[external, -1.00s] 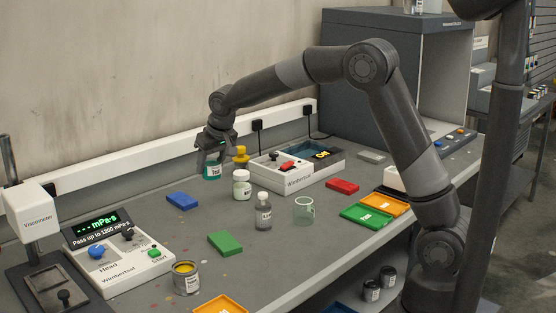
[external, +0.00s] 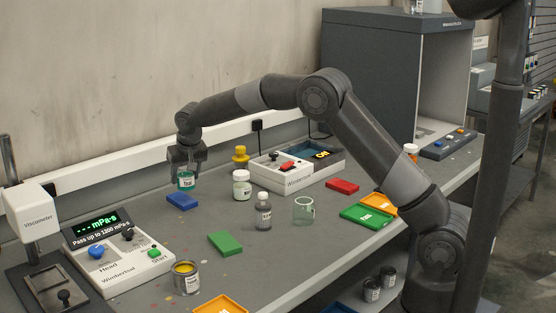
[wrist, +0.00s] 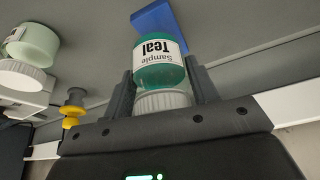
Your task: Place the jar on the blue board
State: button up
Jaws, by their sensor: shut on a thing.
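The jar (external: 186,181) is teal with a white label reading "Sample Teal". My gripper (external: 186,168) is shut on it from above. In the wrist view the jar (wrist: 158,68) sits between the two fingers, its white lid toward the palm. The blue board (external: 182,202) is a small flat block lying on the bench. In the external view it is just below the held jar. In the wrist view the blue board (wrist: 152,17) shows partly behind the jar. I cannot tell the exact gap between jar and board.
A pale green jar (external: 241,187) and a yellow stacked object (external: 240,157) stand to the right. A grey bottle (external: 263,212), a glass beaker (external: 304,210) and a green board (external: 226,243) are nearer the front. The viscometer console (external: 118,262) stands at left.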

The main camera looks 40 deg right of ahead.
aim_at(186, 186)
jog(key=shift+a+f, duration=0.1)
jog(key=shift+f, duration=1.95)
jog(key=o, duration=1)
jog(key=shift+f, duration=0.15)
jog(key=shift+o, duration=0.2)
